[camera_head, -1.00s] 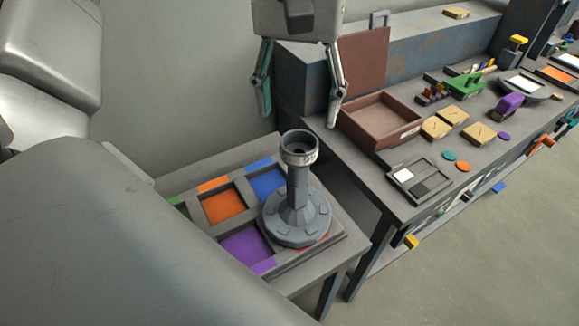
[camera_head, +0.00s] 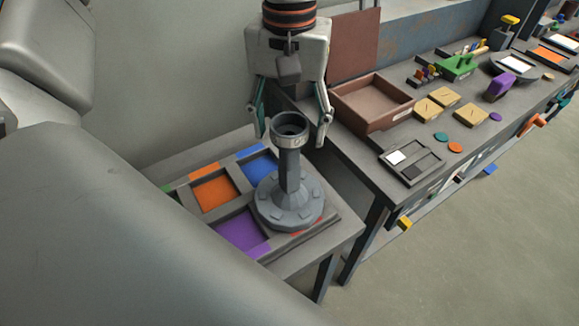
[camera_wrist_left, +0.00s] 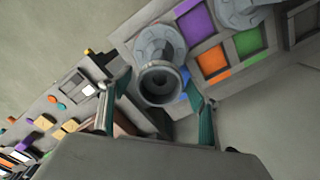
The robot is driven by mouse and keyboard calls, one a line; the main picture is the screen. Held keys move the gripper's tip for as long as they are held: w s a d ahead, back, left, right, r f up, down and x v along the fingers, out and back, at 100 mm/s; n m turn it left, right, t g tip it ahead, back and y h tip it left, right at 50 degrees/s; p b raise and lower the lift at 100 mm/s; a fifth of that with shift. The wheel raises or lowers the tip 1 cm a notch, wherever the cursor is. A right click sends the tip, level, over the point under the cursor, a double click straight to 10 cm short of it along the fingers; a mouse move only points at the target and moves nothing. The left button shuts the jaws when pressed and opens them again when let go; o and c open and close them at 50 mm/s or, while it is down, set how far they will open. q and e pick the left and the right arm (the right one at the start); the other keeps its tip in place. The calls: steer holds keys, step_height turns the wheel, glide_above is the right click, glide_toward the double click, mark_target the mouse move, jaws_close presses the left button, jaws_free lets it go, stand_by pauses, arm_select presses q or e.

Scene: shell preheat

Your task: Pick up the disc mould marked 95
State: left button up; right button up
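A grey disc mould (camera_head: 290,200) with a wide bolted round base and an upright post stands on the low table's tray. The post ends in an open ring-shaped cup, which also shows in the left wrist view (camera_wrist_left: 160,85). A mark on the cup's collar is too small to read surely. My left gripper (camera_head: 291,143) is open and points down at the cup, its fingers to either side of it in the picture; I see no contact. A second grey round-based piece (camera_wrist_left: 240,8) shows at the wrist view's top edge. My right gripper is not in view.
The low tray has orange (camera_head: 214,193), purple (camera_head: 242,232) and blue squares. A long bench to the right holds a brown open box (camera_head: 372,103), wooden blocks (camera_head: 443,96) and a small black-and-white tray (camera_head: 411,161). Open floor lies at the lower right.

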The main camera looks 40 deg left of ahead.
arm_select(q)
jaws_close()
steer(key=shift+r, duration=0.15)
